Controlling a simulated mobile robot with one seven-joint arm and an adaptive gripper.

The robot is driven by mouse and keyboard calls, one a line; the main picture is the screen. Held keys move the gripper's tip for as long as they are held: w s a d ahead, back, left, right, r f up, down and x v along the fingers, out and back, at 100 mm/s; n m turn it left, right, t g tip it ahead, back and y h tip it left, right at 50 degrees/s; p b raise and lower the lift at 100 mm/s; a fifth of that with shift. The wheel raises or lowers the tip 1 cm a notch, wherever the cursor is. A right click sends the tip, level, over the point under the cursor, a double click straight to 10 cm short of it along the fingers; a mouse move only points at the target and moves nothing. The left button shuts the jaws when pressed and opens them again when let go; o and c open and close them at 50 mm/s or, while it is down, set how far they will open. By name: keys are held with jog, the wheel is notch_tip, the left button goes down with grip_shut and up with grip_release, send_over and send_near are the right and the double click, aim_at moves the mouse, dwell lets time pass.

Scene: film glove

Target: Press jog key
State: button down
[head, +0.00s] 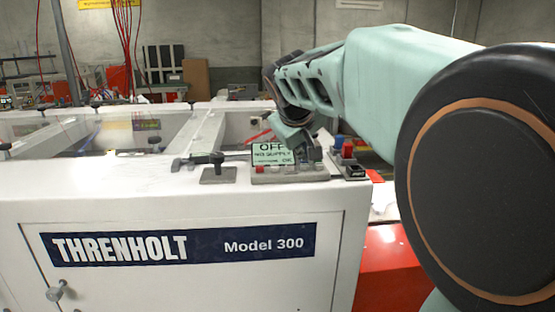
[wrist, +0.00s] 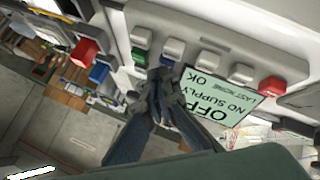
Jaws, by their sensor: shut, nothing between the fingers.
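A control panel (head: 290,177) sits on top of the white machine (head: 180,190). Its display (head: 272,154) reads OFF and NO SUPPLY; it shows upside down in the wrist view (wrist: 215,95). A row of keys runs beside the display in the wrist view: a green key (wrist: 140,57), several pale grey keys (wrist: 208,60) and a red key (wrist: 272,88). I cannot read which is the jog key. My gripper (wrist: 160,77) is shut and empty, with its tips close to the green end of the row. Contact cannot be told. My gripper hides part of the panel in the head view.
A black lever on a grey plate (head: 218,175) stands left of the panel. A small box with a red knob (head: 347,148) stands right of it. The machine's rails (head: 195,135) lie behind. A red surface (head: 390,270) is at the lower right.

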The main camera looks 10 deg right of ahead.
aim_at(303, 162)
jog(key=shift+r+p, duration=0.7)
jog(key=shift+r, duration=0.15)
notch_tip(303, 162, up, 5)
jog(key=p, duration=0.4)
dwell(0.6)
